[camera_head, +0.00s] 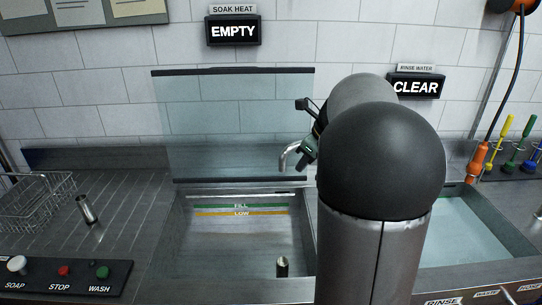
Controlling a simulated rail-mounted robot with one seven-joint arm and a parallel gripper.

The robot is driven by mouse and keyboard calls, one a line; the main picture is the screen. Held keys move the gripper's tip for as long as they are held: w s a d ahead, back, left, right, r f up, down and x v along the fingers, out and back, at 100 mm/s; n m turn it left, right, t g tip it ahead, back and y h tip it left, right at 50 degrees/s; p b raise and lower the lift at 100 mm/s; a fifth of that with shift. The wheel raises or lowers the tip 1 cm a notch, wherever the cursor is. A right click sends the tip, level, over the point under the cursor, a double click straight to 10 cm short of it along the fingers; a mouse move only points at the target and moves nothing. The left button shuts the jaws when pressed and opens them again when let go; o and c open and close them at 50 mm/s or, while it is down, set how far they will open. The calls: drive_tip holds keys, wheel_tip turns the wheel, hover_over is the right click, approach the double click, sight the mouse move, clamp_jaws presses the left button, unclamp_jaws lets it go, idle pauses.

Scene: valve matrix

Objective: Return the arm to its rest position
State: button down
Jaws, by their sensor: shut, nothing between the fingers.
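My arm rises from the bottom of the head view, right of centre, with its large dark rounded joint in front of the sinks. The rest of the gripper is hidden behind my arm.
The left sink (240,250) has FILL and LOW lines and a clear panel (235,120) behind it. The right sink (465,230) holds pale water. Signs read EMPTY (233,30) and CLEAR (415,87).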

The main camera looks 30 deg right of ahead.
drive_tip(key=s+a+f+n+g, duration=0.1)
drive_tip(key=s+a+f+n, duration=0.2)
drive_tip(key=s+a+n, duration=0.4)
drive_tip(key=s+a+f+n+g, duration=0.2)
drive_tip(key=s+a+n, duration=0.3)
drive_tip(key=a+n, duration=0.5)
drive_tip(key=s+a+f+n+h, duration=0.1)
drive_tip(key=s+a+f+n, duration=0.1)
drive_tip(key=s+n, duration=0.3)
drive_tip(key=s+a+f+n+h, duration=0.1)
drive_tip(key=s+a+f+n, duration=0.2)
drive_tip(key=s+n, duration=0.3)
drive_tip(key=shift+f+n+g, duration=0.3)
drive_tip(key=shift+f+n, duration=0.25)
drive_tip(key=shift+n, duration=0.65)
drive_tip(key=shift+s+d, duration=0.1)
